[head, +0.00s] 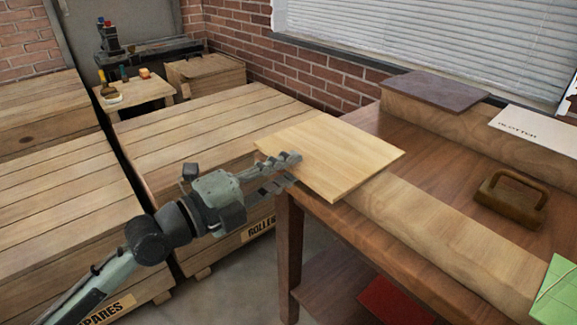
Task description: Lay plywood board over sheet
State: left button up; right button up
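The pale plywood board (345,155) is at the near left corner of the brown table, its left part reaching out past the table edge. My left gripper (283,172) is at the board's near left edge, with one finger over the top face and the other lower, by the edge; it looks shut on the board. I cannot tell whether the board touches the table. No sheet shows clearly under the board; what lies beneath it is hidden. My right gripper is not in view.
On the table (425,160) are a brown handled block (512,200), a green stack (557,292), a white item with blotter lettering (540,130) and a dark slab (435,88). A raised pale wooden strip (440,235) runs along the front. Large wooden crates (185,135) stand left.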

pick_arm(q)
jog(key=shift+c, duration=0.9)
grip_shut()
notch_tip(320, 180, up, 3)
jog(key=shift+p, duration=0.95)
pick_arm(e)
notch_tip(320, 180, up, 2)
